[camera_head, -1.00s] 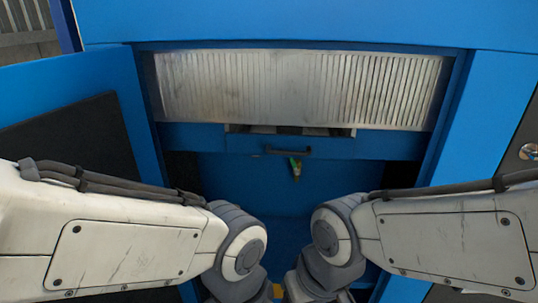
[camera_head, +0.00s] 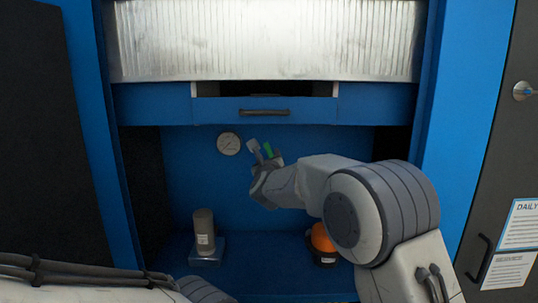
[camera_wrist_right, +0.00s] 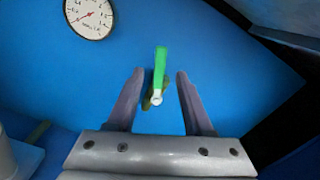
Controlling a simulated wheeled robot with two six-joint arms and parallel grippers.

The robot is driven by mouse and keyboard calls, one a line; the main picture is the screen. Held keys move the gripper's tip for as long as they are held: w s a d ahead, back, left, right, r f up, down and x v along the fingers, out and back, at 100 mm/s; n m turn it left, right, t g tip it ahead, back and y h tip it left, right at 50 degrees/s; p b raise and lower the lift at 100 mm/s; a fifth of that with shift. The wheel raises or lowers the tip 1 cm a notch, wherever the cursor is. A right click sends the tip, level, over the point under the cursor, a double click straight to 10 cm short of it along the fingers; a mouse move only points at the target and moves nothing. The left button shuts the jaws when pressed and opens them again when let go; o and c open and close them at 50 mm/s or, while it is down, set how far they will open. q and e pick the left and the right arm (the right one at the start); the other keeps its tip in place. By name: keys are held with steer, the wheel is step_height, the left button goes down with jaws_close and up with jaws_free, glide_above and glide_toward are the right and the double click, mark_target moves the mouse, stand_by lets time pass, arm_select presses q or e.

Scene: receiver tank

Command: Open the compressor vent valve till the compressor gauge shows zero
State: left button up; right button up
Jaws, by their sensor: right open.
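The green valve lever (camera_head: 268,149) stands out from the blue back wall inside the cabinet. In the right wrist view the lever (camera_wrist_right: 160,62) points up from a small brass-coloured valve body, with a pale round pivot at its lower end. My right gripper (camera_head: 264,154) is open in front of it. In the wrist view its two fingers (camera_wrist_right: 160,74) stand on either side of the lever, with gaps on both sides. The round white gauge (camera_head: 229,144) is left of the valve. In the wrist view the gauge (camera_wrist_right: 88,17) has a thin needle I cannot read surely. My left gripper is out of view.
A drawer with a dark handle (camera_head: 265,112) is above the valve. A grey-brown cylinder (camera_head: 204,230) stands on the cabinet floor at left, and an orange domed object (camera_head: 322,238) at right, partly behind my arm. Cabinet side walls bound the opening.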

mark_target(269, 150)
steer(key=w+p, duration=0.3)
steer(key=w, duration=0.6)
jaws_close()
stand_by(1.4)
